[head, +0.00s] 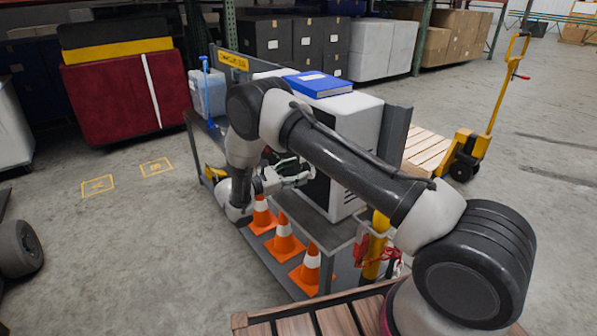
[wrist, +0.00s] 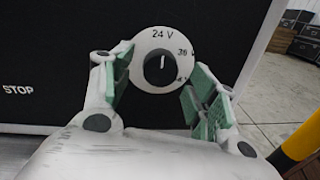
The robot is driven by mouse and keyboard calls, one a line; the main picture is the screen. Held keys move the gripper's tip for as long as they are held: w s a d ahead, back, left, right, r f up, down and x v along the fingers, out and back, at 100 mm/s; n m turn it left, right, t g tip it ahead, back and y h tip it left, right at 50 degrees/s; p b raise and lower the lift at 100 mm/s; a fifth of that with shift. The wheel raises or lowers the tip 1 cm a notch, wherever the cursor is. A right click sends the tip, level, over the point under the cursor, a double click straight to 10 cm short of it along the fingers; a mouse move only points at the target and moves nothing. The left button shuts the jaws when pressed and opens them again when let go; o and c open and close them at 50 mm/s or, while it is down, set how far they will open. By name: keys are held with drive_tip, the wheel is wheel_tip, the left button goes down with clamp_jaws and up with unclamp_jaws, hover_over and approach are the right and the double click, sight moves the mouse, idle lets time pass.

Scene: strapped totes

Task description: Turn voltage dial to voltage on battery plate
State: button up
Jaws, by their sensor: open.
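The voltage dial is a round white plate (wrist: 151,42) with a black knob (wrist: 158,72) on a dark panel. In the wrist view its marks read 24 V at the top and 36 at the upper right, with a lower right mark partly hidden. The knob's white line is near vertical, toward 24 V. My gripper (wrist: 160,82) is open, its green-padded fingers on either side of the knob and apart from it. In the head view my gripper (head: 286,175) is at the dark front of the white cabinet (head: 356,125). I cannot make out a battery plate.
The cabinet stands on a grey cart with a blue binder (head: 318,84) on top. Orange cones (head: 284,238) stand on the lower shelf. A yellow post (head: 376,252) is at the cart's near end. A pallet jack (head: 480,140) is to the right. Floor at left is mostly clear.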

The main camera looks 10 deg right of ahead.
drive_tip(key=shift+w+d, duration=0.2)
drive_tip(key=shift+d, duration=0.35)
drive_tip(key=shift+c, duration=0.4)
drive_tip(key=c, duration=0.9)
drive_tip(key=shift+c, duration=0.2)
drive_tip(key=shift+m, duration=0.4)
drive_tip(key=m, duration=1)
drive_tip(key=shift+m+y, duration=0.3)
